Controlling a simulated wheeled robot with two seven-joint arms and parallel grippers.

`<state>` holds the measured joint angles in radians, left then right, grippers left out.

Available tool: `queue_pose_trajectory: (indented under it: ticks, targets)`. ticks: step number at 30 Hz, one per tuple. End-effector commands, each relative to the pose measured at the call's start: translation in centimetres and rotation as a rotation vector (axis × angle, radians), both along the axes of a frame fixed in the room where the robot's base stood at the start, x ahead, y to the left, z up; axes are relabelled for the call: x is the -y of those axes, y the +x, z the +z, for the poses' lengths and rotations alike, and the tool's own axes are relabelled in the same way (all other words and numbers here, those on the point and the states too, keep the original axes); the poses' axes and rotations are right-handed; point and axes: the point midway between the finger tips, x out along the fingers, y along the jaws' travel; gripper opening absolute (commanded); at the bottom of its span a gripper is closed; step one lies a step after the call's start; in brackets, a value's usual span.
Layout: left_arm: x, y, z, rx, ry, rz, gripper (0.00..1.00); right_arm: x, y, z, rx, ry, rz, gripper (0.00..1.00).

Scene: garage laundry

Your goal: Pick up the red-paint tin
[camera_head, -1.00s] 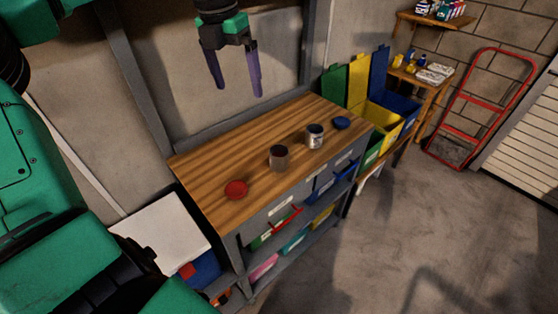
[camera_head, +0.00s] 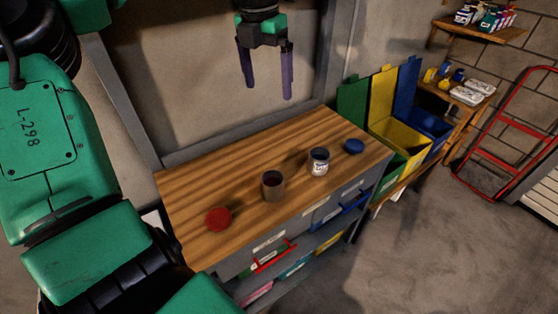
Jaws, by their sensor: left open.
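The tin that looks like the red-paint tin (camera_head: 273,189) stands upright and open on the wooden workbench (camera_head: 225,165). It is grey-brown, with a dark reddish inside. A red lid (camera_head: 218,219) lies flat to its left. My right gripper is out of view.
Green, yellow and blue bins (camera_head: 403,139) stand beyond the bench's right end. Drawers and a shelf with coloured boxes are under the benchtop. A red hand truck (camera_head: 505,130) leans at the right. The concrete floor (camera_head: 430,250) in front is clear.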

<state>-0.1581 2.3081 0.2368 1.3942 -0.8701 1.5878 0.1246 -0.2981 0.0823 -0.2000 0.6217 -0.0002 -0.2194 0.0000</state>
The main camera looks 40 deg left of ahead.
Motion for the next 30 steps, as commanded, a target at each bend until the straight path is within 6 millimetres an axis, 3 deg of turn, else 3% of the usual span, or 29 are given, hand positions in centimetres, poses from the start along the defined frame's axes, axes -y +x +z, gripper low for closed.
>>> queue_pose_trajectory:
  ticks: [11, 19, 21, 26, 30]
  targets:
    - [0.0, -0.1, -9.1, 0.001, 0.000, 0.000, 1.00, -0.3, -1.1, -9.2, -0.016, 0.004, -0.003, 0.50]
    - [0.0, -0.2, -18.9, 0.002, 0.000, 0.000, 1.00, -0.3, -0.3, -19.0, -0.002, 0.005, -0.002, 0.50]
    - [0.0, -0.2, -19.9, 0.002, 0.000, 0.000, 1.00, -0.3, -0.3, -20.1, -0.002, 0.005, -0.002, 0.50]
    - [0.0, 0.0, -21.0, -0.001, -0.001, 0.000, 1.00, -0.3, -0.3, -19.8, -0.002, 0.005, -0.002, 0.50]
    - [0.0, 0.3, -24.4, -0.003, -0.004, -0.001, 1.00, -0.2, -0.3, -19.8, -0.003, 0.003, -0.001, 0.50]
